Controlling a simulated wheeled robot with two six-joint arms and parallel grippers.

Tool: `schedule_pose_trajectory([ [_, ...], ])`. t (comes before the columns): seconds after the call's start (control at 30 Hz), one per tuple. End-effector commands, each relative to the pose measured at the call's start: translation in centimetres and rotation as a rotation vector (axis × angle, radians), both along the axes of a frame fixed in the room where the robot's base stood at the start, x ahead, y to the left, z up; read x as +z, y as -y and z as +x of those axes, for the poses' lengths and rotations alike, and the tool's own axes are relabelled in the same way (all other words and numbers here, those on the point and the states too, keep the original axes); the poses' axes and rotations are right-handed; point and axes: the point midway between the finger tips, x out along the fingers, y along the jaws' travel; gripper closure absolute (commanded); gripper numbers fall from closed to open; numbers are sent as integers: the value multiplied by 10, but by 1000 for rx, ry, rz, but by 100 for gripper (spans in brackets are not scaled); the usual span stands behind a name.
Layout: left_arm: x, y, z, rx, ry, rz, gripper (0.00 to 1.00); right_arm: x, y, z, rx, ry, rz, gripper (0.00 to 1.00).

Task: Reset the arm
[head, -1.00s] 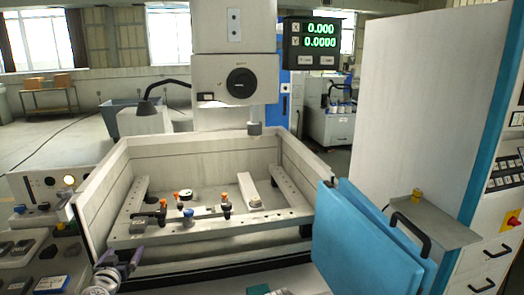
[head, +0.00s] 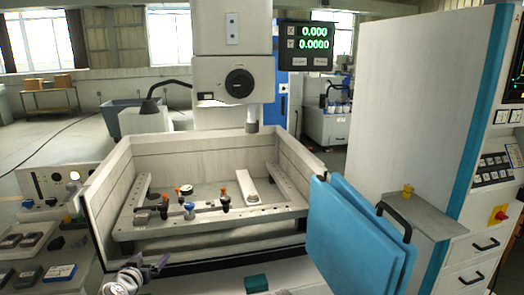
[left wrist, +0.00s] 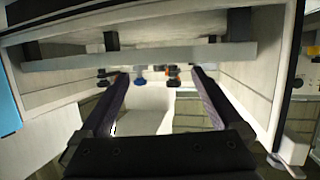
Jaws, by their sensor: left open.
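My left gripper (head: 150,264) is at the lower left of the head view, in front of the near edge of the machine's work tank (head: 110,160). Its purple-grey fingers are spread with nothing between them. The left wrist view shows the two dark fingers wide apart (left wrist: 160,85). Small blue and orange fixture parts show beyond the fingertips, apart from them. My right gripper is in neither view.
Inside the tank, a clamping frame (head: 215,220) carries several orange-knobbed clamps. The machine head (head: 235,85) hangs above. A blue door panel (head: 350,235) stands at the right. A bench with small dark blocks (head: 25,272) lies at the left.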

Motion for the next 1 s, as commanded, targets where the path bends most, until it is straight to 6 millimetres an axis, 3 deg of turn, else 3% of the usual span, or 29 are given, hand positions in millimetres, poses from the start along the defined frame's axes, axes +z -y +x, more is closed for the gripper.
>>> schedule_pose_trajectory([
  [0.17,-17,58,0,-125,-107,-20,0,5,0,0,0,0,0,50],
  [0.33,-44,135,-15,-280,-297,-33,0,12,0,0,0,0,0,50],
  [0.5,-86,229,-72,-432,-653,5,0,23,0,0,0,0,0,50],
  [0.6,-104,260,-115,-446,-865,70,0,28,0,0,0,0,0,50],
  [0.8,-115,280,-182,-352,-1160,223,0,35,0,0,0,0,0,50],
  [1.0,-112,279,-210,-260,-1268,308,0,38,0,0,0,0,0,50],
])
